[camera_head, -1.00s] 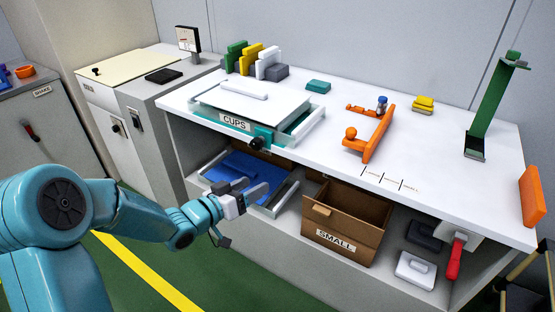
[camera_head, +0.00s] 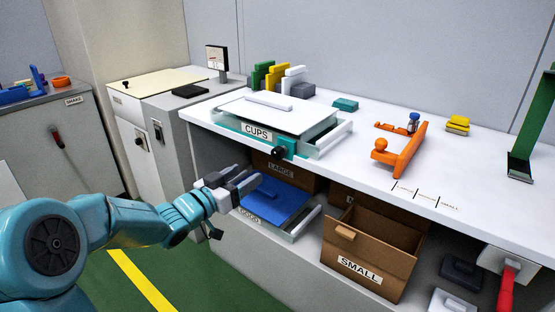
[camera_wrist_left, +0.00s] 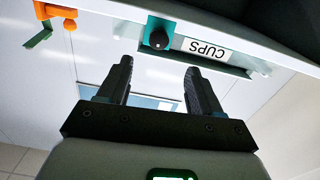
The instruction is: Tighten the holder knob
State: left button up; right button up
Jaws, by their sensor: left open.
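The orange holder (camera_head: 409,152) stands on the white worktop, with a round orange knob (camera_head: 380,144) at its near left end. A second knob (camera_head: 278,152), black on a teal mount, sits at the front of the tray labelled CUPS. My left gripper (camera_head: 246,182) is open and empty, below and left of the black knob, in front of the lower shelf. In the left wrist view, the black knob (camera_wrist_left: 158,38) shows beyond and between the open fingers (camera_wrist_left: 158,76), apart from them. The orange holder (camera_wrist_left: 54,12) is at the upper left there. My right gripper is not visible.
A blue tray (camera_head: 273,200) and a cardboard box labelled SMALL (camera_head: 360,268) sit on the lower shelf. The CUPS tray (camera_head: 320,128) lies on the worktop. A red handle (camera_head: 508,285) hangs at the lower right.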

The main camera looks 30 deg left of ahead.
aim_at(275, 156)
pick_arm(q)
jog(key=w, duration=0.8)
jog(key=w+d+b, duration=0.1)
jog(key=w, duration=0.4)
jog(key=shift+w, duration=0.1)
jog(key=c, duration=1)
